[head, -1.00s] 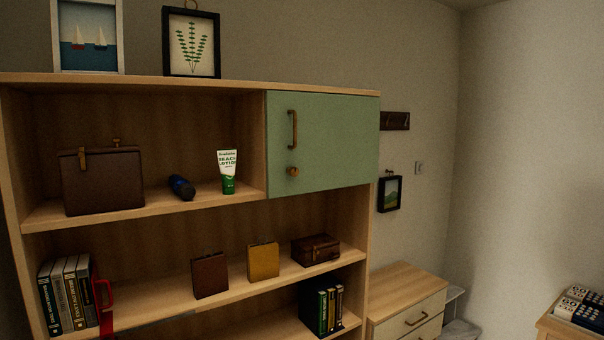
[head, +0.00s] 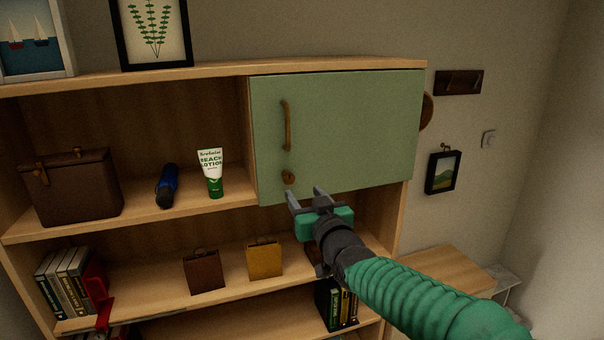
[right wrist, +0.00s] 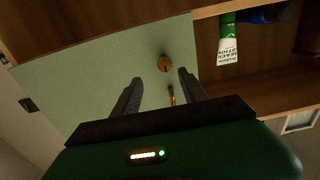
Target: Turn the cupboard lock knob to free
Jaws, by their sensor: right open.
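The cupboard has a pale green door (head: 345,130) with a long brown vertical handle (head: 286,125) near its left edge. The small round lock knob (head: 288,177) sits below the handle. My right gripper (head: 305,193) is open and empty, just below and to the right of the knob. In the right wrist view the knob (right wrist: 165,63) shows beyond the two fingers (right wrist: 156,80), between their lines and apart from them. The handle (right wrist: 172,95) shows partly between the fingers. The door appears shut. My left gripper is not in view.
Brown and yellow small cases (head: 264,260) sit on the shelf below.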

